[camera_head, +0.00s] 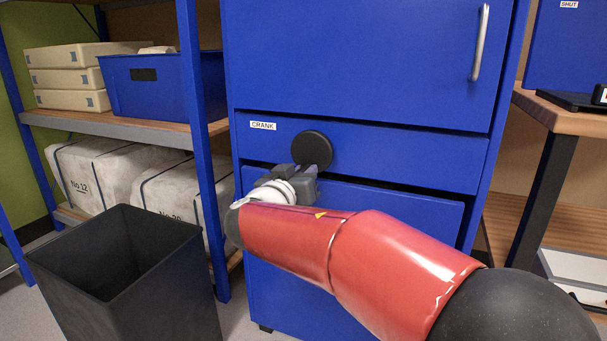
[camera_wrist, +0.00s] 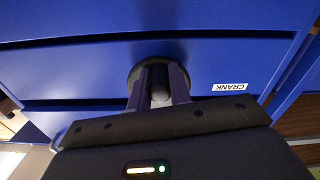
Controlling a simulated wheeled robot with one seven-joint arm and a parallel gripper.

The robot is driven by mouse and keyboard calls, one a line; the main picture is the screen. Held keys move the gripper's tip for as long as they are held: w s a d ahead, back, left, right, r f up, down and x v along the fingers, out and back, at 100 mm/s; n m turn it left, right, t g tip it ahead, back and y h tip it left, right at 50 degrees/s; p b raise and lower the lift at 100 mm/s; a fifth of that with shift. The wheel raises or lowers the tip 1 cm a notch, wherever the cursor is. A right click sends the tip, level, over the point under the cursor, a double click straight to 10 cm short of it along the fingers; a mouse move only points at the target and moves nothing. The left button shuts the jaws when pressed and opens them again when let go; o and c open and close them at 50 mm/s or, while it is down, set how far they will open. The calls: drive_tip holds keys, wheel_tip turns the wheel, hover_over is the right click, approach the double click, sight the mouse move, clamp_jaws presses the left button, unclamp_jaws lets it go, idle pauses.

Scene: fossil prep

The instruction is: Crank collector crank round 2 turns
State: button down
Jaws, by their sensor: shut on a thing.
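The collector crank (camera_head: 316,148) shows as a dark round disc on the front of the blue cabinet, just right of the white CRANK label (camera_head: 263,126). My gripper (camera_head: 304,176) is at the lower edge of the disc, and my arm reaches up to it from the lower right. In the wrist view, my gripper (camera_wrist: 160,84) has its two fingers on either side of the dark crank handle (camera_wrist: 160,92), shut on it, with the disc behind. The handle is hidden by my gripper in the head view.
A black open bin (camera_head: 120,265) stands on the floor at the left. Shelves with a blue crate (camera_head: 165,92) and wrapped blocks (camera_head: 100,170) are behind it. A wooden bench (camera_head: 560,110) stands right of the blue cabinet (camera_head: 360,50). A blue drawer front (camera_head: 420,205) lies below the crank.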

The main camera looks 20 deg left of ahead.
drive_tip(key=shift+f, duration=0.1)
drive_tip(key=c, duration=1.3)
unclamp_jaws()
drive_tip(key=s, duration=0.8)
drive_tip(key=shift+a, duration=0.4)
